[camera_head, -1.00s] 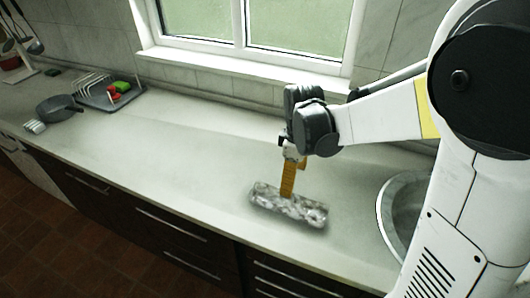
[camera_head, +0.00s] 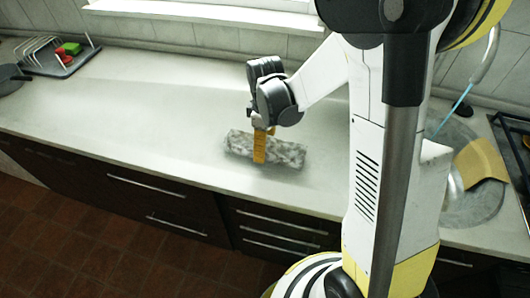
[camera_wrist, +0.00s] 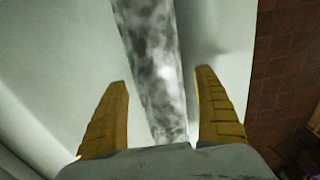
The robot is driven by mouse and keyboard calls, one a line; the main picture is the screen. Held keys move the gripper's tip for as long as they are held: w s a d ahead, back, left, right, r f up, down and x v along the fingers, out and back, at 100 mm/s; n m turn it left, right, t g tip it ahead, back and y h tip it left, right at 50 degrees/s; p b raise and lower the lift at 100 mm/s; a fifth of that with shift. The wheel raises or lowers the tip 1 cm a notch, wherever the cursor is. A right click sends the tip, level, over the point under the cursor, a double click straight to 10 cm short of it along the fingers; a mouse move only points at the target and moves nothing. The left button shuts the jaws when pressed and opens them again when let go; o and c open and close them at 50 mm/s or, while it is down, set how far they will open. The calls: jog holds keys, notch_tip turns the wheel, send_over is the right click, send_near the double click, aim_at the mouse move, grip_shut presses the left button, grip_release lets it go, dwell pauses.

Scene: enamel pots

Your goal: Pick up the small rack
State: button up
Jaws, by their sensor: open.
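The small rack appears as a long, grey, mottled bar (camera_head: 290,153) lying flat on the pale counter near its front edge. My gripper (camera_head: 261,160) points down over the bar's middle, with its yellow fingers open. In the wrist view, the bar (camera_wrist: 150,50) runs between the two fingers, and my gripper (camera_wrist: 163,80) shows a gap on each side of it. The nearer finger hides part of the bar in the head view. I cannot tell whether the fingertips touch the counter.
A dish rack (camera_head: 30,48) with red and green items stands at the far left, beside a dark pan (camera_head: 10,78). A sink (camera_head: 465,205) with a yellow-brown board (camera_head: 480,163) lies to the right. The counter (camera_head: 150,110) left of the bar is clear.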

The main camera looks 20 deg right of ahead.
jog(key=shift+r, duration=0.1)
jog(key=c, duration=1.4)
jog(key=shift+r, duration=0.1)
